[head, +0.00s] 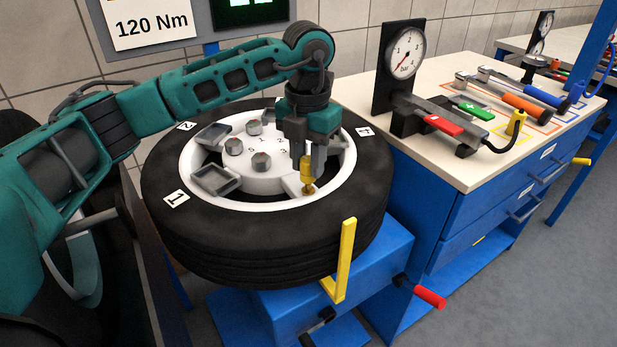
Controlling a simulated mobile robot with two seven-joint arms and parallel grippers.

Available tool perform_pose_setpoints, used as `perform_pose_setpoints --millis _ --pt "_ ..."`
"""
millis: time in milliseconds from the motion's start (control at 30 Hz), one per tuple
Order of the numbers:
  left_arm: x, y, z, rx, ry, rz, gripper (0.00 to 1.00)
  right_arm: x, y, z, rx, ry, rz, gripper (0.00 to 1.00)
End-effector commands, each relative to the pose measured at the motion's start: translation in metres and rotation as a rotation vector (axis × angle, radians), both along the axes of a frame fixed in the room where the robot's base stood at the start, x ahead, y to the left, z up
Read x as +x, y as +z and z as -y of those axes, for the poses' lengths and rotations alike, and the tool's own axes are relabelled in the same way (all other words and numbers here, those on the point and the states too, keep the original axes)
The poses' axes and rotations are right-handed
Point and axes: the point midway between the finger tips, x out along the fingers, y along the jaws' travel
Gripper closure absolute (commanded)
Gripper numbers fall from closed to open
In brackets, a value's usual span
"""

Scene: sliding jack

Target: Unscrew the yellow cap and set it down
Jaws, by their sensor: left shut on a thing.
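The yellow cap (306,170) sits over the valve stem (308,189) on the white rim (330,188) of the wheel, which lies flat. My left gripper (306,166) reaches down from above and is shut on the yellow cap. Whether the cap is still threaded on the stem cannot be told. My right gripper is not in view.
The black tyre (270,228) rests on a blue stand (385,262); a yellow upright bracket (346,255) and a red-handled crank (430,297) are at its front. Lug nuts and grey trays (215,178) sit on the rim. A workbench (465,175) at right holds a gauge (405,54) and tools.

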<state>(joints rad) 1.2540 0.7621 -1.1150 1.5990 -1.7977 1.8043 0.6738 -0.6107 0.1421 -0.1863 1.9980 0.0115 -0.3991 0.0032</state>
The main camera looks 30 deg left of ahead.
Motion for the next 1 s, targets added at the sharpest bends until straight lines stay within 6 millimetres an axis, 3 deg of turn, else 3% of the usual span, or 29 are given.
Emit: perform_pose_setpoints --millis 533,1000 --pt "0.000 0.019 0.000 0.000 0.000 0.001 1.00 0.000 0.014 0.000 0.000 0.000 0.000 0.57" --pt "0.000 0.018 0.000 0.000 -0.003 0.000 1.00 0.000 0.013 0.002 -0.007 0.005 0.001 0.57"
